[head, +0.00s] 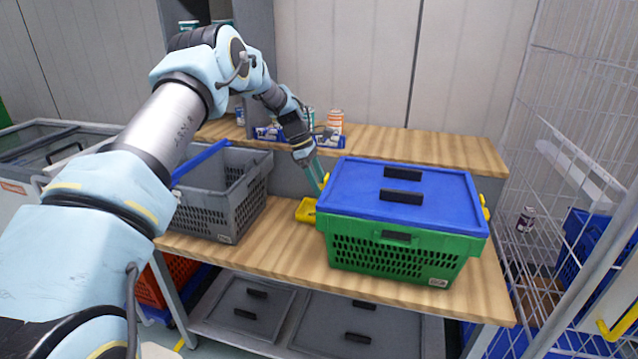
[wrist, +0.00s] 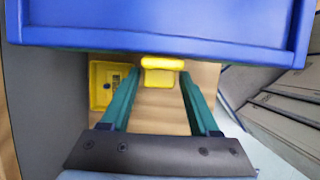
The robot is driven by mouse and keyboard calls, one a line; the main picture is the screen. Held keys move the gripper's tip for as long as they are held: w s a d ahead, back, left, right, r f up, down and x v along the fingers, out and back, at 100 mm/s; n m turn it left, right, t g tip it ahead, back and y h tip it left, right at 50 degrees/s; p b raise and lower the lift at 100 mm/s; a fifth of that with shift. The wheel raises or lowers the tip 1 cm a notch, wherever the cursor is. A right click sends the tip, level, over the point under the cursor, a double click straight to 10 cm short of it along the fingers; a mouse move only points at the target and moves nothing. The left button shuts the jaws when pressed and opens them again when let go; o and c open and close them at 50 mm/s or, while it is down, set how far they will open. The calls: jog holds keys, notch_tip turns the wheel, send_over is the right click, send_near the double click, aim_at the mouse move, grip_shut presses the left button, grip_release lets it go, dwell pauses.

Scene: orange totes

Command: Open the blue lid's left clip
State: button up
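The blue lid (head: 350,190) lies on the green crate (head: 350,247) on the wooden table. Its left side faces my gripper (head: 317,176), which is at the crate's upper left edge. In the wrist view the blue lid (wrist: 160,22) fills the top, and a yellow clip (wrist: 161,63) sticks out below its edge. My gripper (wrist: 160,82) is open, with its green fingers on either side of the clip and nothing visibly held.
A grey crate (head: 205,205) stands on the table to the left, with a gap between it and the green crate. A raised wooden shelf (head: 430,145) with cans (head: 335,121) is behind. A wire mesh cage (head: 570,110) is at the right.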

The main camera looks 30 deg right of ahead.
grip_shut()
jog(key=shift+r, duration=0.1)
dwell(0.4)
jog(key=t+y, duration=0.1)
jog(key=t+y+b, duration=0.1)
jog(key=y, duration=0.1)
jog(key=shift+w+r+t, duration=0.1)
jog(key=shift+r+t, duration=0.25)
jog(key=shift+t, duration=0.05)
jog(key=t+y+b, duration=0.1)
jog(key=r+t+y+b, duration=0.1)
jog(key=t+y, duration=0.1)
jog(key=shift+a+b, duration=0.1)
jog(key=shift+b, duration=0.25)
jog(key=t+y+b, duration=0.1)
jog(key=b, duration=0.1)
jog(key=t+y+b, duration=0.2)
jog(key=shift+r, duration=0.4)
jog(key=t+y+b, duration=0.1)
jog(key=b, duration=0.1)
jog(key=r+t+y+b, duration=0.1)
jog(key=y+b, duration=0.1)
jog(key=shift+d+r, duration=0.1)
jog(key=shift+d, duration=0.1)
jog(key=shift+s+t, duration=0.2)
jog(key=shift+t, duration=0.1)
jog(key=shift+o, duration=1.7)
grip_release()
